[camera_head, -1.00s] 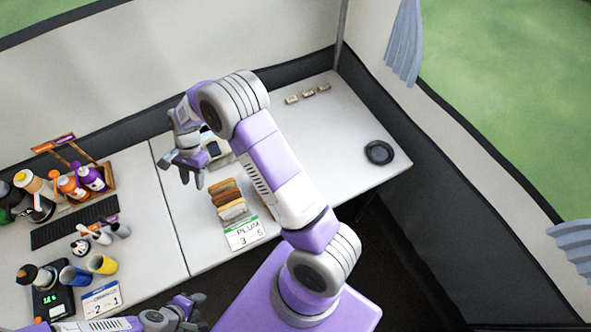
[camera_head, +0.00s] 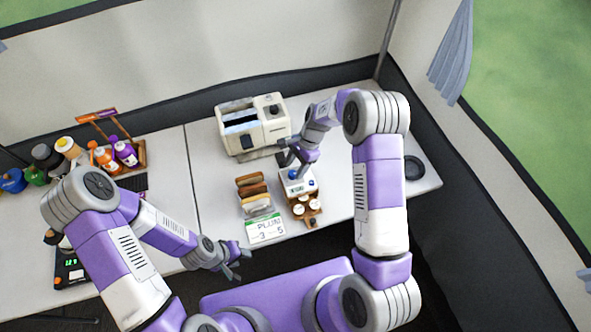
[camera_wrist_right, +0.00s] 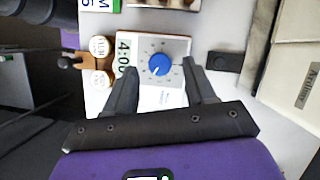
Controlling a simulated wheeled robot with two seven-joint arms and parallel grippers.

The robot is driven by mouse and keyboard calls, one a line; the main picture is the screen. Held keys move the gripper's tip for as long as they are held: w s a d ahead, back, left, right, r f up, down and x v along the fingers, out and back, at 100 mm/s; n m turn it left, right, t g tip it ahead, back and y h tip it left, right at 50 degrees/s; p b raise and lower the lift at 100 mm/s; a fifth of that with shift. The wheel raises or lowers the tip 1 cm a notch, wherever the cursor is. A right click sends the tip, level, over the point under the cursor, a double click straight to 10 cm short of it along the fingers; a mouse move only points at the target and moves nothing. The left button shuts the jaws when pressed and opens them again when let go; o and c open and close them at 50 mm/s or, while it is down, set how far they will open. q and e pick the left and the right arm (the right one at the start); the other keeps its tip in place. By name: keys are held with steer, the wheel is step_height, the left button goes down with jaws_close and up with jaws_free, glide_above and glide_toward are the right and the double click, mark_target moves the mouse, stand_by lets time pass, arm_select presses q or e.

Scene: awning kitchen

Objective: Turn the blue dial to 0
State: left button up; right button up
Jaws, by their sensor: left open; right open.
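The blue dial (camera_wrist_right: 160,64) is round and sits on the face of a white timer box (camera_wrist_right: 176,46) with a ring of tick marks. Its white pointer mark seems to point down and left in the wrist view. A display (camera_wrist_right: 124,54) beside it reads about 4:00. In the head view the white box (camera_head: 298,183) stands on the counter under my right gripper (camera_head: 296,158). My right gripper is open, with one finger on either side of the dial in the wrist view; contact cannot be told. My left gripper (camera_head: 232,262) is open and empty near the counter's front edge.
A cream toaster (camera_head: 252,125) stands behind the box. A rack of bread slices (camera_head: 253,194) and a PLUM sign (camera_head: 265,229) are left of it. A small wooden rack with white-topped jars (camera_head: 305,207) is just in front. A dark round object (camera_head: 413,168) lies right.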

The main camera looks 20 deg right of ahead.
mark_target(292, 175)
steer(key=shift+x, duration=1.15)
steer(key=shift+c, duration=0.2)
jaws_close()
